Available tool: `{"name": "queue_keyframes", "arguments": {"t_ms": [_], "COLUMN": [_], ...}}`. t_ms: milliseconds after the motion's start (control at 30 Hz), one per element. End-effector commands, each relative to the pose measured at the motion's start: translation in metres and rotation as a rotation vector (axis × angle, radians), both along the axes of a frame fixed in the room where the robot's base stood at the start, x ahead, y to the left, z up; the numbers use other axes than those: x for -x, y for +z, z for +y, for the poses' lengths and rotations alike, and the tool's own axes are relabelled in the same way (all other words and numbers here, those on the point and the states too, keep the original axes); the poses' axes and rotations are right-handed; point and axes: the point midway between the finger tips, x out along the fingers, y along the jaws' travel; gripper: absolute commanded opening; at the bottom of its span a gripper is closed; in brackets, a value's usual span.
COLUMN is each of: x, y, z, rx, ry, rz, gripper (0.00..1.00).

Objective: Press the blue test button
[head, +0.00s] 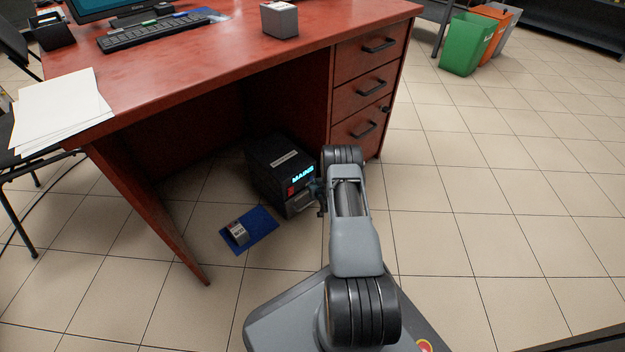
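A black box unit (272,170) stands on the floor under the red desk. Its front carries a glowing cyan sign (303,175) that seems to read "MAINS", a small red part (292,191) and a grey piece (300,202) low down. I cannot make out a blue test button; my arm hides the right side of the front. My gripper (319,197) is a small dark shape close to that front, mostly behind my arm. I cannot tell whether it touches the unit or whether its fingers are open.
A blue mat (262,224) with a small grey labelled block (238,233) lies left of the unit. The desk (215,60) overhangs it, with side panel left and drawers (365,90) right. Papers (60,108) lie on the desk. The tiled floor at right is clear.

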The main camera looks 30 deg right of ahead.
Motion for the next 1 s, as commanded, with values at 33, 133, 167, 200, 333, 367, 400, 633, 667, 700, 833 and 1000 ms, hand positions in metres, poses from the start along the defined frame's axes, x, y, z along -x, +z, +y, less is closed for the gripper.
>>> {"name": "queue_keyframes", "arguments": {"t_ms": [33,133,167,200,333,367,400,633,667,700,833,1000], "x": [0.0002,0.0,-0.0001,-0.0001,-0.001,-0.0014,-0.0018,-0.0043,-0.0047,-0.0052,-0.0068,-0.0074], "y": [-0.0001,-0.0001,-0.0001,-0.0002,-0.0002,-0.0002,-0.0002,-0.0003,-0.0003,-0.0003,-0.0002,0.0], "z": [0.0001,0.0001,0.0001,0.0001,0.0002,0.0003,0.0004,0.0009,0.001,0.0011,0.0014,0.0014], "rx": [0.0,0.0,0.0,0.0,0.0,0.0,0.0,0.0,0.0,0.0,0.0,0.0], "ry": [0.0,0.0,0.0,0.0,0.0,0.0,0.0,0.0,0.0,0.0,0.0,0.0], "rz": [0.0,0.0,0.0,0.0,0.0,0.0,0.0,0.0,0.0,0.0,0.0,-0.001], "gripper": [0.0,0.0,0.0,0.0,0.0,0.0,0.0,0.0,0.0,0.0,0.0,0.0]}}
